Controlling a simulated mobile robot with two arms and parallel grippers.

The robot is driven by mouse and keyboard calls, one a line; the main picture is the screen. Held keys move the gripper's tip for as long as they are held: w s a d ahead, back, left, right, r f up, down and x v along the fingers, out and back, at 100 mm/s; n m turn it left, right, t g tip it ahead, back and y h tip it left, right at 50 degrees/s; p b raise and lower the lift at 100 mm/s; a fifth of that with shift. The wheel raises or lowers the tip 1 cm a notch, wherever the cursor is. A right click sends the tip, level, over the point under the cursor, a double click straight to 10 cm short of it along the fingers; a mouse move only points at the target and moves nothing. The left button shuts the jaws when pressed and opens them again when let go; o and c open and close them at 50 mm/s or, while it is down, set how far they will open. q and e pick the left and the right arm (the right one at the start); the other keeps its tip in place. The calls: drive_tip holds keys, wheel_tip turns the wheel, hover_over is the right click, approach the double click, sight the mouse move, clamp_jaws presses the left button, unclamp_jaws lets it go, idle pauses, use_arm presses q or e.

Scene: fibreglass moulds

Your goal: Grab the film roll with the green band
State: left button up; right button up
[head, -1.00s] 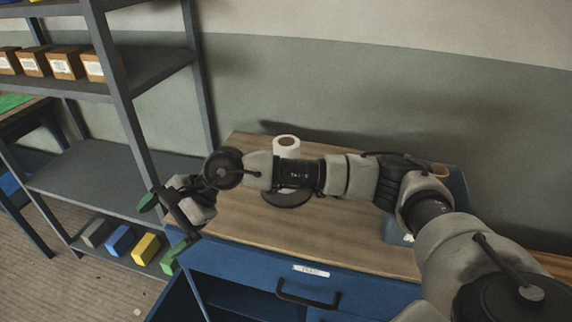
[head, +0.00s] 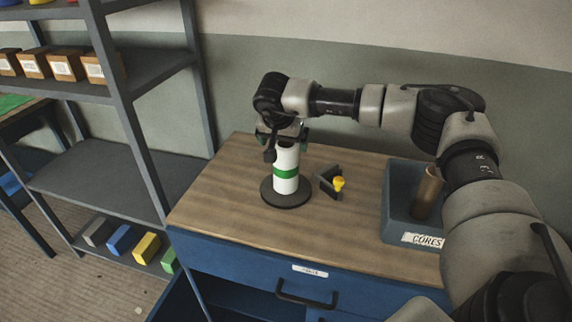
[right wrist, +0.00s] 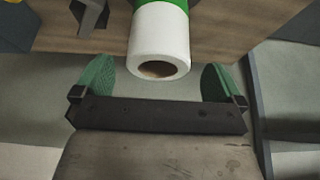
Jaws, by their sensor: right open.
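The white film roll with the green band (head: 286,172) stands upright on a round black base (head: 287,198) on the wooden bench top. Its top end, with a brown core hole, shows in the right wrist view (right wrist: 160,38). My right gripper (head: 285,143) is over the top of the roll, pointing down. In the right wrist view my right gripper (right wrist: 157,78) is open, its green-padded fingers on either side of the roll's end, with a gap visible on both sides. My left gripper is not in view.
A dark angled bracket with a yellow knob (head: 338,184) stands just right of the roll. A blue-grey bin labelled CORES (head: 395,215) holds a brown tube (head: 428,190). A grey shelf rack (head: 130,110) stands left of the bench (head: 235,215). The bench's front left is clear.

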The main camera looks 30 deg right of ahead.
sight(286, 166)
drive_tip(key=x, duration=0.2)
drive_tip(key=p+x, duration=0.1)
drive_tip(key=x, duration=0.1)
drive_tip(key=shift+w+d+f, duration=0.15)
drive_tip(key=shift+d+f, duration=0.1)
drive_tip(key=shift+d, duration=0.1)
drive_tip(key=shift+r, duration=0.1)
drive_tip(key=c, duration=1.6)
